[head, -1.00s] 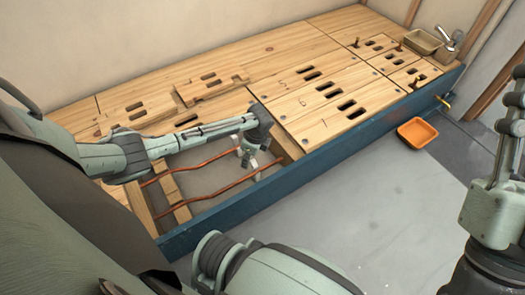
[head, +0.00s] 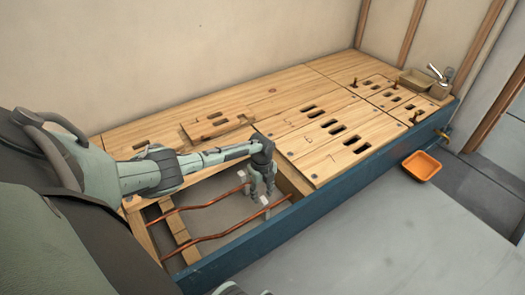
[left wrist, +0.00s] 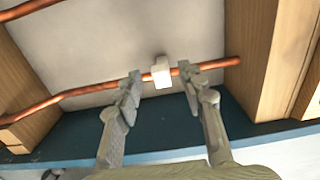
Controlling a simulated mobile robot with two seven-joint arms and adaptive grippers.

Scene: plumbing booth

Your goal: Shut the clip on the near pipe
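My left gripper (head: 262,193) reaches down into the open floor bay, fingers at the near copper pipe (head: 225,233). In the left wrist view, a small white clip (left wrist: 161,72) sits on this pipe (left wrist: 85,88), between the two open fingertips (left wrist: 160,78). A gap shows on each side of the clip, and the fingers look empty. I cannot tell whether the clip is open or shut. The near clip also shows in the head view (head: 265,201), beside the fingers. Another white clip (head: 240,174) is at the far pipe (head: 205,203).
Wooden floor panels (head: 330,150) surround the bay behind and to the right. A blue edge beam (head: 320,207) runs along the front. Wooden joists (left wrist: 270,60) bound the bay. An orange tray (head: 421,166) lies on the grey floor at right.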

